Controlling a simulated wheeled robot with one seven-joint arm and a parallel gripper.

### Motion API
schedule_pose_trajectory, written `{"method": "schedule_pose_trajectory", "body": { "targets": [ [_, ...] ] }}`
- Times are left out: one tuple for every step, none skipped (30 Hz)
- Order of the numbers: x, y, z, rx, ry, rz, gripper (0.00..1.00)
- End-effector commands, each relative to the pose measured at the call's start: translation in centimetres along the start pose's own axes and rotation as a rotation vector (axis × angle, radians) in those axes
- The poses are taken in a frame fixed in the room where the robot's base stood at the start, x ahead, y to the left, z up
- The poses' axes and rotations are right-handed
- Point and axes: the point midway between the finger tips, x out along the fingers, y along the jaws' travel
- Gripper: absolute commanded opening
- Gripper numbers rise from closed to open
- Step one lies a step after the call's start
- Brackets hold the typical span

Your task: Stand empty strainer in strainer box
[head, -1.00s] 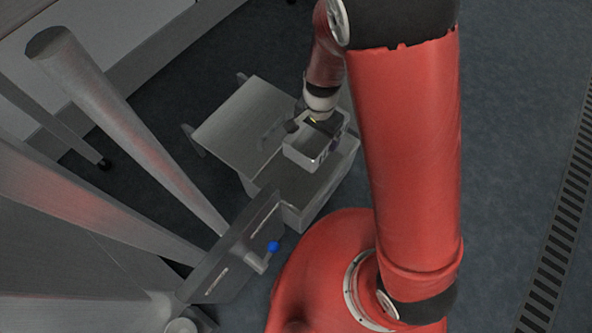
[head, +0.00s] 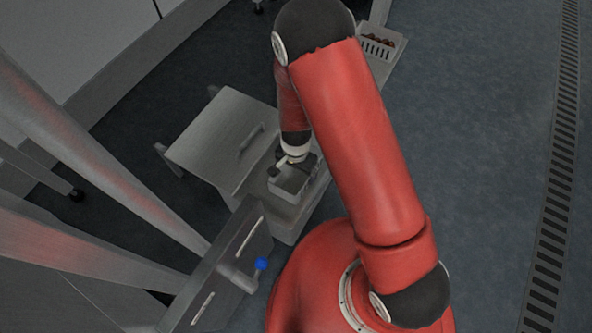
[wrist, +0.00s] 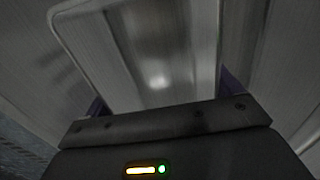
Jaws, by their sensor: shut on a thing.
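My gripper (head: 292,161) is shut on the strainer (head: 288,189), a small grey rectangular open-topped container. It holds the strainer by its far side, roughly upright. The inside that shows looks bare. In the wrist view my gripper (wrist: 165,105) is at the bottom, and the strainer's smooth metal inside (wrist: 150,60) fills the middle. The strainer is over a larger pale grey box (head: 286,228), which seems to be the strainer box. I cannot tell whether the strainer touches it; the box's inside is mostly hidden.
A grey panel with a handle (head: 215,130) stands beside the box on the left. A metal unit with a blue-knobbed lever (head: 262,264) is close at the lower left. A white basket of brown dates (head: 378,44) is at the far top. Floor is free on the right.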

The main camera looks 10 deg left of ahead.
Motion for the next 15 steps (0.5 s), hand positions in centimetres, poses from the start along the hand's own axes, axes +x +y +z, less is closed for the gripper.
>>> {"method": "schedule_pose_trajectory", "body": {
  "targets": [
    [0.23,-0.03,-0.02,0.000,0.000,-0.001,0.64],
    [0.19,-0.05,-0.02,0.000,0.001,-0.001,0.64],
    [0.12,-0.06,-0.02,0.000,0.001,-0.002,0.64],
    [0.10,-0.06,-0.02,0.000,0.001,-0.002,0.64],
    [0.10,-0.05,-0.02,0.000,0.001,-0.002,0.64],
    [0.09,-0.05,-0.02,0.000,0.001,-0.002,0.64],
    [0.11,-0.05,-0.02,0.000,0.001,-0.001,0.64],
    [0.18,-0.04,-0.02,0.000,0.001,-0.001,0.64],
    [0.33,-0.04,-0.01,0.000,0.001,-0.001,0.64],
    [0.45,-0.04,-0.01,0.000,0.001,-0.001,0.64],
    [0.56,-0.03,-0.01,0.000,0.001,-0.001,0.64],
    [0.40,-0.03,-0.01,0.000,0.001,-0.001,0.96],
    [0.38,-0.03,-0.01,0.000,0.001,-0.001,1.00],
    [0.38,-0.03,-0.01,0.000,0.001,-0.001,1.00],
    [0.38,-0.03,-0.01,0.000,0.001,-0.001,1.00]
  ]
}}
